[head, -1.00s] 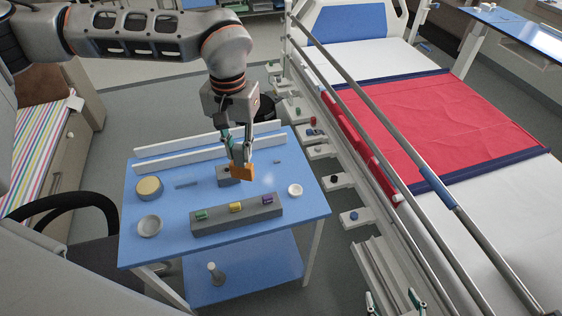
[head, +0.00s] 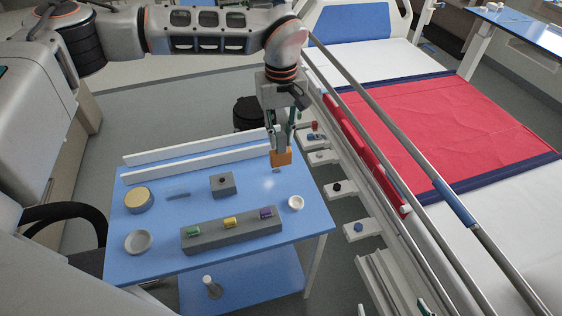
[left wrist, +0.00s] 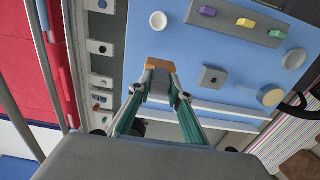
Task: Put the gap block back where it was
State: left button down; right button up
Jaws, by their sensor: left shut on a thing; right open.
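My left gripper (head: 281,152) is shut on an orange block (head: 282,159), the only loose block in a gripper; no label marks it as the gap block. The gripper points down and holds the block above the far right part of the blue table (head: 150,265). In the left wrist view the orange block (left wrist: 160,65) shows between the fingertips. A small grey block with a dark hole (head: 223,185) sits on the table to the left, apart from the gripper. My right gripper (head: 395,308) is open at the bottom edge, mostly cut off.
A long grey rack (head: 205,243) holds green, yellow and purple pieces. A white ring (head: 296,203), a grey dish (head: 138,242) and a tan-topped round tin (head: 139,200) stand around it. White rails (head: 200,146) line the back. Bed rails and small bracket shelves (head: 340,188) are close on the right.

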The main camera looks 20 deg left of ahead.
aim_at(281, 161)
pick_arm(q)
notch_tip(281, 161, down, 5)
jog(key=shift+r, duration=0.15)
notch_tip(281, 161, down, 4)
jog(key=shift+r, duration=0.1)
jog(key=shift+f, duration=0.25)
jog(key=shift+f, duration=0.15)
jog(key=c, duration=1.9)
grip_release()
